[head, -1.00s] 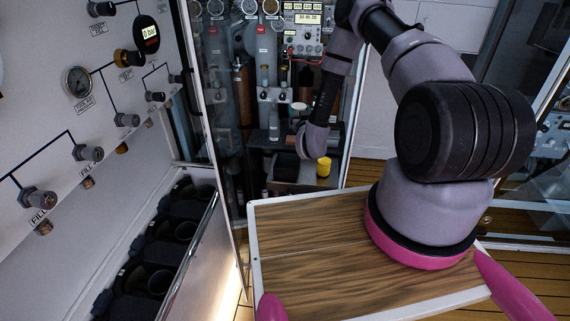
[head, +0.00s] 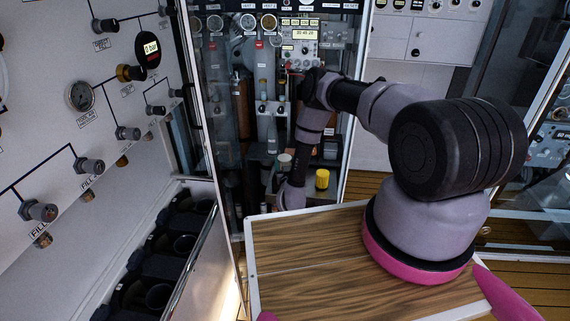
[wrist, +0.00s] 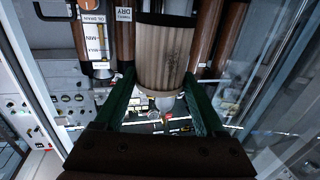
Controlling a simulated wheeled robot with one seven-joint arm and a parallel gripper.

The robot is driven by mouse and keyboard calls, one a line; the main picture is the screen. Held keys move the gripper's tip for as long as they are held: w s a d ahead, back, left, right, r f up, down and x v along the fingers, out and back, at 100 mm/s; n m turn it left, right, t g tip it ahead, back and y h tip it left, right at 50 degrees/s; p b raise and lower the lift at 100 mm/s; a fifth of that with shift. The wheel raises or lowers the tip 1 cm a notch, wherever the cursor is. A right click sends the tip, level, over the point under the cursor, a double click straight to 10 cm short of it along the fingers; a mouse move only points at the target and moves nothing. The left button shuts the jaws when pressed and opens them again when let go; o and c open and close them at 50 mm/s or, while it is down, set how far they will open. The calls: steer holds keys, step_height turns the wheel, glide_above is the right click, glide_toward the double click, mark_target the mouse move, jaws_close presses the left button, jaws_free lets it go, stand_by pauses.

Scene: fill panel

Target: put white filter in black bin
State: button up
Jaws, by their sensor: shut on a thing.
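The white filter, a pale ribbed cylinder (wrist: 163,55), is between the green fingers of my gripper (wrist: 160,75) in the wrist view. A dark box that may be the black bin (head: 311,187) stands low in the cabinet, mostly hidden behind my wrist.
A yellow-capped container (head: 322,179) stands just right of my wrist. Tall cylinders, gauges and hoses fill the cabinet (head: 265,90), with glass door panes at its sides. A fill panel (head: 60,150) and a row of black holders (head: 165,250) lie along the left.

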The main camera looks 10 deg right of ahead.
steer(key=shift+f, duration=0.25)
steer(key=shift+f, duration=0.5)
steer(key=o, duration=1.4)
